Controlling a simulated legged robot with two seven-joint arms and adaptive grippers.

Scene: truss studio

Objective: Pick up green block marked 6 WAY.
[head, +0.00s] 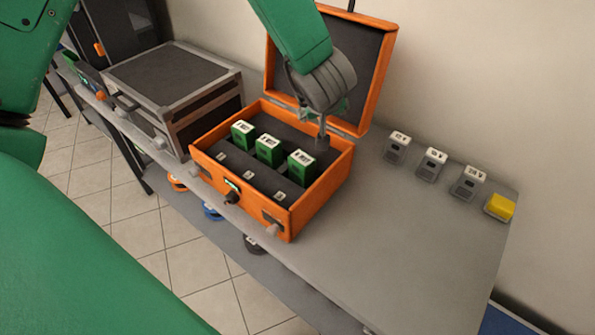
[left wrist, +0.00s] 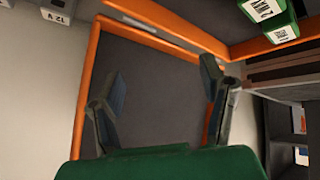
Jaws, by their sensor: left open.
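Three green blocks with white labels stand in a row in the orange case: a left one (head: 242,133), a middle one (head: 269,150) and a right one (head: 301,166). Their label numbers are too small to read surely, so I cannot tell which is 6 WAY. Two green blocks show at the top right of the left wrist view, one (left wrist: 264,8) above another (left wrist: 282,33). My left gripper (head: 326,127) is open and empty above the back right of the case, in front of its raised lid; its fingers (left wrist: 163,80) are spread apart. My right gripper is out of view.
The orange case (head: 329,187) stands open on a grey table (head: 400,250), lid (head: 378,75) up. A black-and-silver case (head: 170,80) stands left of it. Grey blocks with white labels (head: 432,162) and a yellow block (head: 500,207) stand at right. The table's front right is clear.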

